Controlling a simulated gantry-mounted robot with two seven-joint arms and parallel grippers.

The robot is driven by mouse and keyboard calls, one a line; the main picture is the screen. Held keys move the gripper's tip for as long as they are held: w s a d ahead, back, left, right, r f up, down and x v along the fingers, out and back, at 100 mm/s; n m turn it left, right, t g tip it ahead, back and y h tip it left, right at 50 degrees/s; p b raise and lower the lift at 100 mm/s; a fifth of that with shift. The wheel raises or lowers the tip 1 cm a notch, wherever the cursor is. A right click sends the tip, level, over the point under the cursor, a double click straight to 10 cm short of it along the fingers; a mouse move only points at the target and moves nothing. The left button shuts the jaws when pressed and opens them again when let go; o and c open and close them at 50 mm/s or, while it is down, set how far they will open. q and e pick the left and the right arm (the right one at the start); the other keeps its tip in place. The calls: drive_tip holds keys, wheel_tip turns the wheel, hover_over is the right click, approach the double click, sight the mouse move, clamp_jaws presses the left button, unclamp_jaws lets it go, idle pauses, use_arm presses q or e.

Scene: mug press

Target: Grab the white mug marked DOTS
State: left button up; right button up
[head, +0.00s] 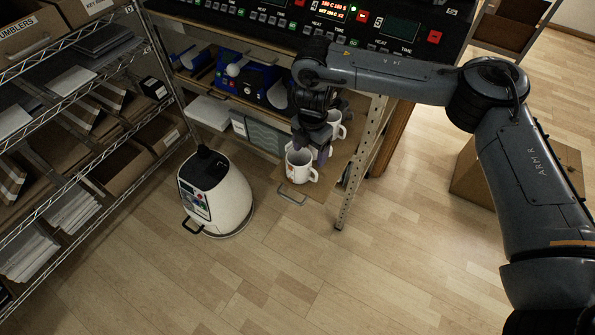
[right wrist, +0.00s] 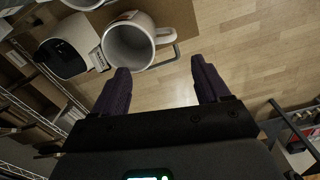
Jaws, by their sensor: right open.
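A white mug (head: 299,166) with a small reddish mark stands upright near the front edge of a low wooden board, its handle to the right. I cannot read the mark. A second white mug (head: 337,126) stands behind it, partly hidden by my right gripper. My right gripper (head: 312,148) is open and empty, with purple fingers, just above and behind the front mug. In the right wrist view a white mug (right wrist: 131,43) lies beyond the open fingertips (right wrist: 160,75), nearer the left finger and not between them. My left gripper is not in view.
The board has a metal handle (head: 292,196) at its front. A perforated metal leg (head: 361,165) stands right of the mugs. A white rounded machine (head: 215,193) stands on the floor to the left, beside a wire shelf (head: 90,190). The front floor is clear.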

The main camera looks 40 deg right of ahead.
sight(313, 169)
drive_tip(key=shift+d+f, duration=0.25)
drive_tip(key=shift+d, duration=0.1)
wheel_tip(313, 169, down, 4)
drive_tip(key=shift+f, duration=0.15)
drive_tip(key=f, duration=0.1)
drive_tip(key=f+p, duration=0.1)
drive_tip(key=f, duration=0.2)
drive_tip(key=shift+s+d+f+p, duration=0.15)
drive_tip(key=shift+s+f+p, duration=0.15)
drive_tip(key=shift+f+p, duration=0.1)
drive_tip(key=shift+f, duration=0.35)
drive_tip(key=shift+r, duration=0.1)
drive_tip(key=c, duration=1.3)
drive_tip(key=shift+r, duration=0.1)
drive_tip(key=shift+c, duration=0.2)
